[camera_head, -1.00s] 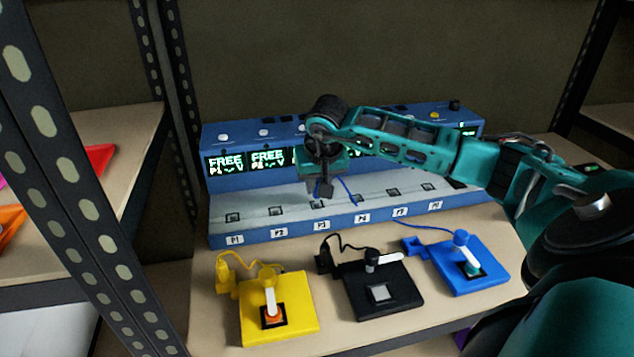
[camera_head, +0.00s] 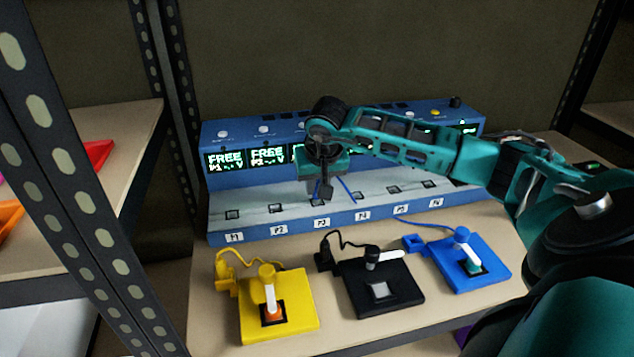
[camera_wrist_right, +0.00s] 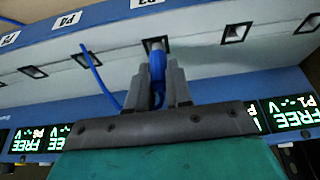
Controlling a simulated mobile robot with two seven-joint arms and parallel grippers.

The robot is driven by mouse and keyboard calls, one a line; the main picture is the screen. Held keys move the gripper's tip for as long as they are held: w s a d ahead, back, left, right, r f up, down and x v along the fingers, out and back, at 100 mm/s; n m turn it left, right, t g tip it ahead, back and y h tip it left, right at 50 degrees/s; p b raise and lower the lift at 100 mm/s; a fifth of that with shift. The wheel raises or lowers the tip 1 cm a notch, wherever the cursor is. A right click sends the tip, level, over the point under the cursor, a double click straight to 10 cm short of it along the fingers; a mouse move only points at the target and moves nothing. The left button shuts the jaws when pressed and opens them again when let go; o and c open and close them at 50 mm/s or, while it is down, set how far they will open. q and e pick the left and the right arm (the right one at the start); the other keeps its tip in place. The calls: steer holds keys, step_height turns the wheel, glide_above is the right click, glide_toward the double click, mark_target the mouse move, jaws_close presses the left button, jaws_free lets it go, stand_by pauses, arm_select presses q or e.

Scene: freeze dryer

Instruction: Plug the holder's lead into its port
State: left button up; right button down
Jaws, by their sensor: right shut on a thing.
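The blue holder (camera_head: 467,262) lies at the right of the front row, with its blue lead running back toward the unit. My right gripper (camera_head: 322,196) is over port P3 of the blue multi-port unit (camera_head: 222,239). In the right wrist view, my right gripper (camera_wrist_right: 157,68) is shut on the lead's blue plug (camera_wrist_right: 157,72), whose tip is at the square port P3 (camera_wrist_right: 150,42). I cannot tell how far the tip is in. The blue lead (camera_wrist_right: 97,75) hangs beside the fingers. My left gripper is not in view.
A yellow holder (camera_head: 295,312) and a black holder (camera_head: 400,290) lie on the shelf (camera_head: 217,318) before the unit, their leads beside them. Displays (camera_head: 225,160) above P1 and P2 read FREE. A perforated post (camera_head: 75,170) stands at left.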

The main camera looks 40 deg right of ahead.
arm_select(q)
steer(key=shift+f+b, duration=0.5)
arm_select(e)
steer(key=shift+f, duration=0.75)
steer(key=c, duration=1)
jaws_free()
steer(key=shift+o, duration=0.2)
steer(key=shift+v, duration=1.05)
arm_select(q)
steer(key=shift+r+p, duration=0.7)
steer(key=shift+p, duration=0.05)
arm_select(e)
steer(key=v, duration=1.1)
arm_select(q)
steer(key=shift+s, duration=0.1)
arm_select(e)
steer(key=shift+f, duration=0.1)
